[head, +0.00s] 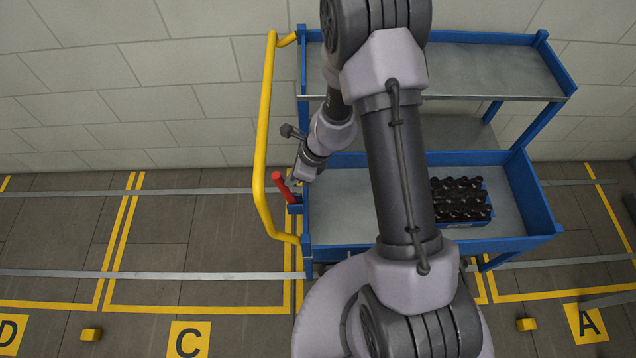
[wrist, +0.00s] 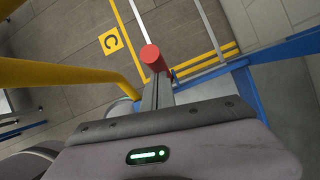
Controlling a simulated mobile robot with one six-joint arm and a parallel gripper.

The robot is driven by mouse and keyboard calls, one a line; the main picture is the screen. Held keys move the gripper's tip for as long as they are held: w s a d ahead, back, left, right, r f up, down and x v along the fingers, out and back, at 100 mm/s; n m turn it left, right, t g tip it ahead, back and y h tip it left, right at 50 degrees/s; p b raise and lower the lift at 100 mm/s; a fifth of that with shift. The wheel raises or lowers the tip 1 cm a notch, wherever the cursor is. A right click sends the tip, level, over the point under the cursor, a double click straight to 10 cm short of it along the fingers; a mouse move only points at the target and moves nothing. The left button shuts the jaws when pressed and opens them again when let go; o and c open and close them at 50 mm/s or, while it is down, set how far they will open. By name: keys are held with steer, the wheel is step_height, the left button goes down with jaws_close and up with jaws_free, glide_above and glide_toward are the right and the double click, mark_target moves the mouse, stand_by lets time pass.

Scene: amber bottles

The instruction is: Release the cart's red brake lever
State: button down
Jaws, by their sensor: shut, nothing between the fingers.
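The red brake lever (head: 281,187) stands tilted on a blue bracket at the left end of the blue cart (head: 318,243). Its red round end also shows in the wrist view (wrist: 151,56), just beyond my fingertips. My gripper (head: 292,181) is beside the lever, on its right in the head view. In the wrist view my fingers (wrist: 157,88) are together with nothing between them. The lever's lower part is hidden behind the fingers there. I cannot tell whether the fingers touch the lever.
The cart's yellow handle (head: 261,140) rises left of the lever and crosses the left of the wrist view (wrist: 70,75). A crate of dark bottles (head: 463,222) sits on the lower shelf. Yellow-marked floor bays lie around the cart, with a pale wall behind.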

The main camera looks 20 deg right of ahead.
mark_target(281, 177)
steer(key=a, duration=0.1)
steer(key=w+a, duration=0.1)
steer(key=a, duration=0.1)
steer(key=shift+f+b, duration=0.1)
steer(key=shift+b, duration=0.3)
steer(key=shift+w+a+f+b, duration=0.2)
steer(key=shift+w+a, duration=0.05)
steer(key=shift+a, duration=0.5)
steer(key=shift+w+a+f+b, duration=0.15)
steer(key=shift+w+a, duration=0.1)
steer(key=shift+a, duration=0.5)
steer(key=shift+r, duration=0.1)
steer(key=p+v, duration=0.7)
steer(key=v, duration=1)
steer(key=shift+r, duration=0.1)
